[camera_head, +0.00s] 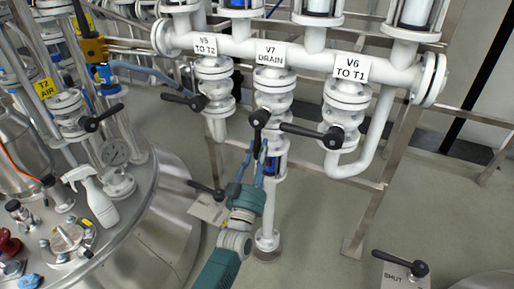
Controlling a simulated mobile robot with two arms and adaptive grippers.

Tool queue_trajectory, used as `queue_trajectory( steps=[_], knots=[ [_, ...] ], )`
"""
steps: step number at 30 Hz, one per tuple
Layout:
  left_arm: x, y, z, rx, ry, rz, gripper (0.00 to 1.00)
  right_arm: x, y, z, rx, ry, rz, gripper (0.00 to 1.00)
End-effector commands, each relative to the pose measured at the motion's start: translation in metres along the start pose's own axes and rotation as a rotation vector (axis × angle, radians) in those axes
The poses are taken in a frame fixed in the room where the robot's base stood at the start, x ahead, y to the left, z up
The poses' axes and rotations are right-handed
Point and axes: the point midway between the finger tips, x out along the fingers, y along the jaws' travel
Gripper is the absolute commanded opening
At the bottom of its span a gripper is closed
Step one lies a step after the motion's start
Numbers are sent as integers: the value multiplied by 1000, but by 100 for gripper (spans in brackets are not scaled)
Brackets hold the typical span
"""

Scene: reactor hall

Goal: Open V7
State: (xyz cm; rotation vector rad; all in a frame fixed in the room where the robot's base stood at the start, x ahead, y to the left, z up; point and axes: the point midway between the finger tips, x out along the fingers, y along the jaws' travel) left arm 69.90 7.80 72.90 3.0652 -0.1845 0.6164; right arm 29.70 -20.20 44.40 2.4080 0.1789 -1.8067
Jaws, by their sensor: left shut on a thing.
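The V7 valve (273,99) is white and sits in the middle, below the label "V7 DRAIN" (270,54) on a white header pipe. Its black lever handle (259,119) points downward in the picture, in line with the pipe below it. My left gripper (260,152) comes up from below, with a teal wrist and blue fingers. Its fingers are shut on the lower end of the V7 handle and partly hide it. My right gripper is not in view.
The V5 valve (214,80) stands left of V7 and the V6 valve (348,101) right of it, both with black levers pointing left. A spray bottle (92,196) stands on the tank top at left. A "SHUT" plate (393,277) with a black lever is at lower right.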

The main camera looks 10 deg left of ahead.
Motion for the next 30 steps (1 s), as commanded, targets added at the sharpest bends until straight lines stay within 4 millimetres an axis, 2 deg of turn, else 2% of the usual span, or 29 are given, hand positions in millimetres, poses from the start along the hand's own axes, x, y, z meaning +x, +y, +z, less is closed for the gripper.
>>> queue_trajectory(
  steps=[6, 17, 18, 20, 21, 30],
  knots=[
    [-2, 4, 3, -30, -12, -8, 0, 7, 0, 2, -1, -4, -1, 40],
    [-2, 4, 3, -34, -14, -9, 0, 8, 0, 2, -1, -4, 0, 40],
    [-2, 4, 3, -34, -14, -9, 32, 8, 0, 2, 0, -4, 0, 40],
    [-2, 4, 3, -33, -13, -9, 44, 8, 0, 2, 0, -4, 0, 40],
    [-2, 4, 2, -33, -12, -9, 46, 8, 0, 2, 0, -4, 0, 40],
    [-2, 2, 1, -28, -9, -10, 46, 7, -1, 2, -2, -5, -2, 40]
  ],
)
